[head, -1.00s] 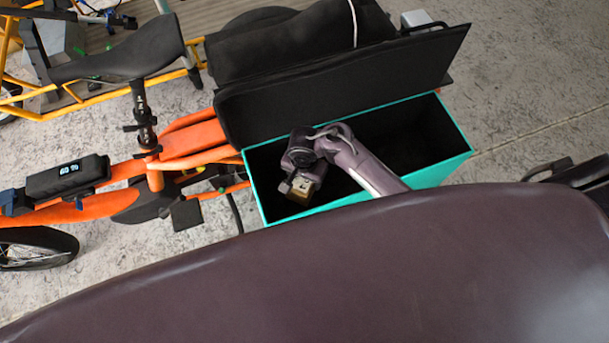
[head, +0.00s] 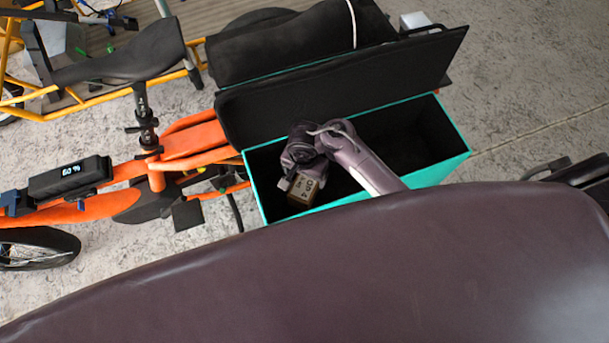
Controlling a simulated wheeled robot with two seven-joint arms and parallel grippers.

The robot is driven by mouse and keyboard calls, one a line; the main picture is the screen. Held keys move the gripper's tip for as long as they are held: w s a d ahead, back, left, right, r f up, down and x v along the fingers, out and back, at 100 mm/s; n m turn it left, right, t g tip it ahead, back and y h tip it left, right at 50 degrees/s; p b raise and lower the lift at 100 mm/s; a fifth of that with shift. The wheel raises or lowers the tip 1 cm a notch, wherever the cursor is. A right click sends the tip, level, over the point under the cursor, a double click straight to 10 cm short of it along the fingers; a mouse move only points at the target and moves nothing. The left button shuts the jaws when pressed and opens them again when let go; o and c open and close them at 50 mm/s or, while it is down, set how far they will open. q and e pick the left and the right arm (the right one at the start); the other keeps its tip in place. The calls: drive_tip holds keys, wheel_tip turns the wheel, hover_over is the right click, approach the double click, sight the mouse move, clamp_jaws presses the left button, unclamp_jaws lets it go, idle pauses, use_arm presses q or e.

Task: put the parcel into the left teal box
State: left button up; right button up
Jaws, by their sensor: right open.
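The parcel (head: 303,191) is a small brown box with dark print on it. It is inside the left end of the teal box (head: 257,190), below the box's rim; whether it rests on the floor of the box cannot be seen. The teal box is open, with its black lid (head: 345,85) tilted up at the back. My right gripper (head: 291,181) reaches into the box from the right, just above and beside the parcel. It is open; whether a finger still touches the parcel cannot be told. My left gripper is out of view.
The box sits on an orange cargo bike (head: 190,145) with a black saddle (head: 120,50). A black padded seat (head: 285,45) lies behind the lid. The right half of the box looks dark and empty. A yellow bike frame (head: 80,97) stands at the upper left.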

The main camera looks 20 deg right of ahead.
wheel_tip(320, 180, up, 10)
drive_tip(key=p, duration=0.3)
idle(0.5)
